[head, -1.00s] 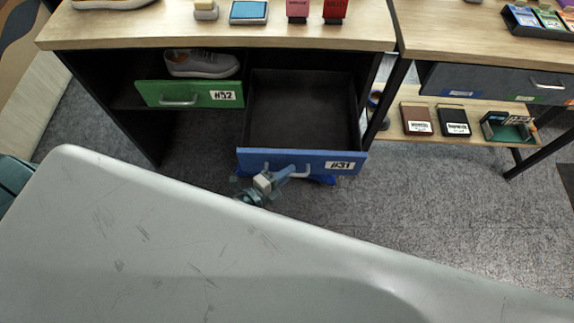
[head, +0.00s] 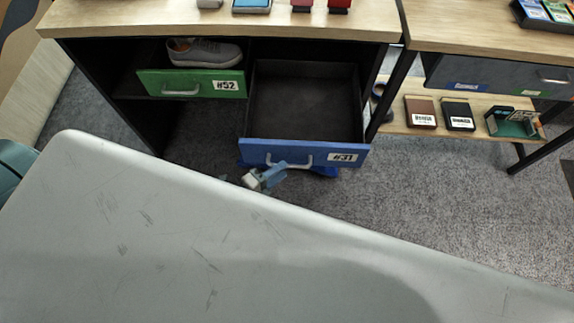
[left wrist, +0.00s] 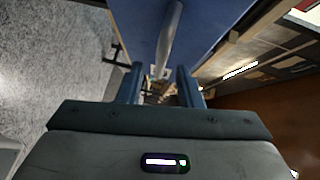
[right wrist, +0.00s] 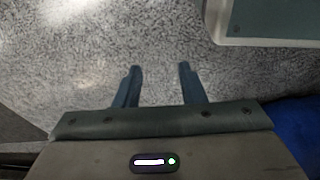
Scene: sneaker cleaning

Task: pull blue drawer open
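The blue drawer (head: 318,153), labelled #31, stands pulled far out of the desk, its dark inside empty. Its pale handle (head: 306,161) is on the front face. My left gripper (head: 275,172) is just in front of and below the handle's left end. In the left wrist view, the left gripper's fingers (left wrist: 159,76) are apart. The handle (left wrist: 169,40) runs along the blue front (left wrist: 205,25) just beyond them, and I see no grip on it. My right gripper (right wrist: 158,72) is open and empty above the floor, outside the head view.
A green drawer (head: 192,84), labelled #52, with a grey sneaker (head: 205,52) behind its front is to the left. A side desk with a low shelf (head: 395,120) holding several boxes stands right. My grey body fills the foreground. Grey floor (head: 400,190) is clear at right.

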